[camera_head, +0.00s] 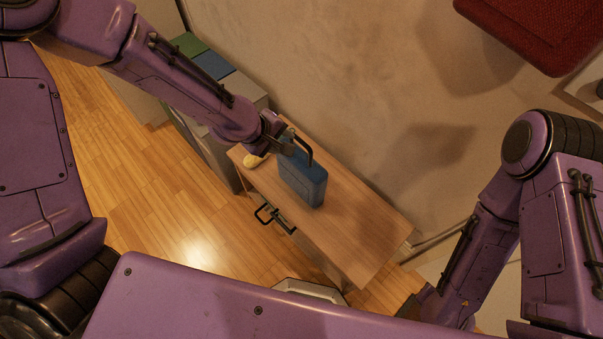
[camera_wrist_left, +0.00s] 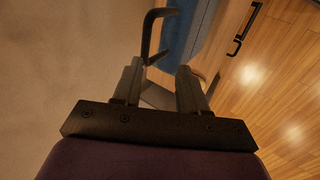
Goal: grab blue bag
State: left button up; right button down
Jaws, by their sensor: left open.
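The blue bag (camera_head: 303,182) stands upright on a narrow wooden table, with a black handle on its top. My left gripper (camera_head: 287,140) is at the top of the bag, close beside the handle. In the left wrist view my left gripper (camera_wrist_left: 160,78) is open, its two fingers apart. The black handle (camera_wrist_left: 148,35) rises just beyond the left finger, and the blue bag (camera_wrist_left: 188,30) shows beyond the fingers. I cannot tell whether the fingers touch the handle. My right arm is at the right of the head view; its gripper cannot be made out.
The wooden table (camera_head: 350,225) stands along the wall, bare right of the bag. A small yellowish object (camera_head: 253,160) lies on its left end. A drawer with a black handle (camera_head: 270,217) faces the floor. A grey cabinet (camera_head: 243,92) stands left. A red item (camera_head: 540,30) is upper right.

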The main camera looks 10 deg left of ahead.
aim_at(300, 141)
pick_arm(q)
jog(key=shift+h, duration=0.3)
jog(key=x, duration=0.6)
jog(key=w+d+r+x, duration=0.1)
jog(key=x, duration=0.2)
jog(key=shift+w+d+f, duration=0.15)
jog(key=shift+w+d, duration=0.05)
grip_shut()
dwell(0.9)
